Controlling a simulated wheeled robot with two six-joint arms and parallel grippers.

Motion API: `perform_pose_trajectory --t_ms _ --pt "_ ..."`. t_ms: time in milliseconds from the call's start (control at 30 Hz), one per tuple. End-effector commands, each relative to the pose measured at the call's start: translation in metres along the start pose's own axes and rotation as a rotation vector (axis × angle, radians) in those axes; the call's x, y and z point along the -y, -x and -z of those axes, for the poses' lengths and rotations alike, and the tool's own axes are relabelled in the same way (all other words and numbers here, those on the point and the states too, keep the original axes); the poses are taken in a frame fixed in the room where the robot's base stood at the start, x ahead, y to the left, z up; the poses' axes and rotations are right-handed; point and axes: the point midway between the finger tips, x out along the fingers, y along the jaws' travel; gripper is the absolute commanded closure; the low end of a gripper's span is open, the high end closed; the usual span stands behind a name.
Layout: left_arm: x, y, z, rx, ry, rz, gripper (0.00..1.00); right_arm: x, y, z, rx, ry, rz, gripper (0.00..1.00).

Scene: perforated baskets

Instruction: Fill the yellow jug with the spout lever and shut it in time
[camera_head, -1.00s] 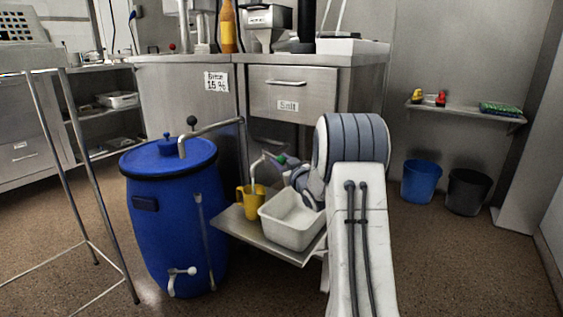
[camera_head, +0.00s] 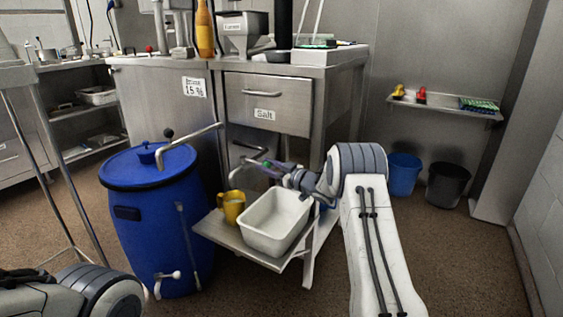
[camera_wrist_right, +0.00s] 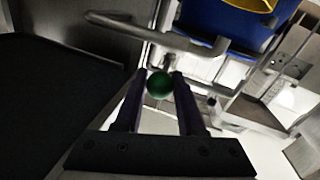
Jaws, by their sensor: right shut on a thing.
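The yellow jug (camera_head: 234,207) stands upright on a low metal shelf, left of the white tub. In the head view a bent metal spout pipe (camera_head: 243,160) ends above the jug. The jug's inside and any flow are too small to tell. My right gripper (camera_head: 272,168) is at the pipe's right end. In the right wrist view my right gripper (camera_wrist_right: 158,92) is shut on a green ball knob (camera_wrist_right: 159,85), beside the metal pipe (camera_wrist_right: 165,33). A yellow piece, perhaps the jug (camera_wrist_right: 255,4), is cut off at the top. My left gripper is out of view.
A white tub (camera_head: 273,222) fills much of the metal shelf (camera_head: 222,236). A blue barrel (camera_head: 150,225) with its own bent pipe (camera_head: 190,145) stands to the left. Behind is a steel counter (camera_head: 265,95). Blue (camera_head: 404,174) and black (camera_head: 447,185) bins stand at right.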

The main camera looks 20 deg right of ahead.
Motion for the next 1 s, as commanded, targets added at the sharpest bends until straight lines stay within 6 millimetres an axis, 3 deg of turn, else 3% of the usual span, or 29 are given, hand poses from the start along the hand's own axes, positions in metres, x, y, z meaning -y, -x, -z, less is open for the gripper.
perform_pose_trajectory --t_ms 200,233,300,667,767,1000 --pt "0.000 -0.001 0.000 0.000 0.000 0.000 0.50 -0.001 0.000 0.000 -0.001 0.001 -0.003 1.00" --pt "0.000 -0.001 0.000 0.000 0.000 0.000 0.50 -0.001 0.000 0.000 -0.001 0.001 -0.003 0.58" --pt "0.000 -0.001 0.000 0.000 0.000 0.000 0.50 -0.001 0.000 0.000 -0.001 0.001 -0.003 0.31" --pt "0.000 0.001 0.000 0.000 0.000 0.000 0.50 -0.001 0.003 0.001 0.000 0.001 -0.003 0.31" --pt "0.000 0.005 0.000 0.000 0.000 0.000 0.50 -0.002 0.013 0.002 0.001 -0.001 -0.004 0.31" --pt "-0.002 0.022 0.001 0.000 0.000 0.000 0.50 -0.003 0.060 0.003 0.002 -0.002 -0.007 0.31"
